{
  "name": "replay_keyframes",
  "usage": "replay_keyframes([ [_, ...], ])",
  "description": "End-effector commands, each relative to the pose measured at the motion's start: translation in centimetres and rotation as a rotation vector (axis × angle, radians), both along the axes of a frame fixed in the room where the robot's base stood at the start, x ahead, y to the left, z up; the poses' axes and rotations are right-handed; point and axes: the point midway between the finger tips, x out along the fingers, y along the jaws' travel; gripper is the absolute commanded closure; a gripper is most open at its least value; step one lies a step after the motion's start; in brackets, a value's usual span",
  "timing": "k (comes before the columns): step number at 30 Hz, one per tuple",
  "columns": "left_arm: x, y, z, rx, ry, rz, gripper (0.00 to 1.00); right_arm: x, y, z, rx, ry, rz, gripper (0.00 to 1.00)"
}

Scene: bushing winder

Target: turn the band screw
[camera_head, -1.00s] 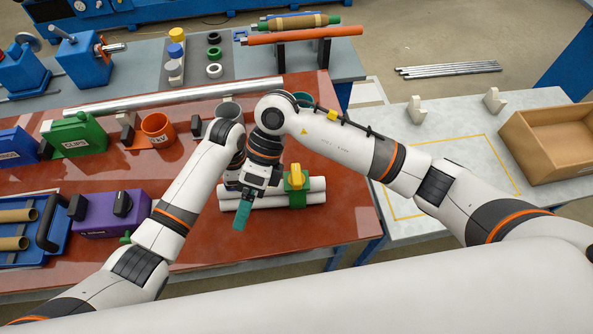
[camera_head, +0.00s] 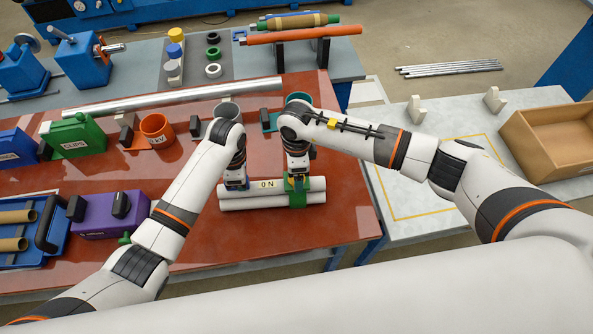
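A pair of white tubes (camera_head: 250,203) lies side by side near the front of the red-brown table. A green band (camera_head: 298,197) wraps around their right part, with a little yellow showing at its top. My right gripper (camera_head: 298,181) points straight down onto the top of the band and hides most of the yellow screw. My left gripper (camera_head: 236,186) points down at the left part of the tubes; I cannot tell if it touches them. The fingers of both grippers are too small or hidden to tell open from shut. A label reading "0 N" (camera_head: 267,184) shows between the grippers.
A purple box with a black knob (camera_head: 112,213) stands to the left. The red-brown table (camera_head: 240,243) is clear in front of the tubes.

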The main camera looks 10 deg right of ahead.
Motion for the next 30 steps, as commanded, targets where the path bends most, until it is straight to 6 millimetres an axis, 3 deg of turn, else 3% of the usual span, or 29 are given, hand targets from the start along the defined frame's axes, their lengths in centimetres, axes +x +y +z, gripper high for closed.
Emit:
replay_keyframes([
  [6,0.0,0.0,0.0,0.000,0.000,0.000,1.00,0.0,0.0,-1.9,0.001,0.000,-0.001,0.15],
  [15,0.0,0.0,0.0,-0.001,-0.001,0.000,1.00,0.0,0.0,-2.0,0.001,0.000,0.000,0.15],
  [23,0.0,0.0,0.0,-0.001,-0.001,0.000,1.00,0.0,0.0,-2.0,0.001,0.000,-0.001,0.57],
  [30,0.0,0.0,0.0,-0.001,-0.001,0.000,1.00,0.0,0.0,-2.0,0.001,0.000,-0.017,0.59],
])
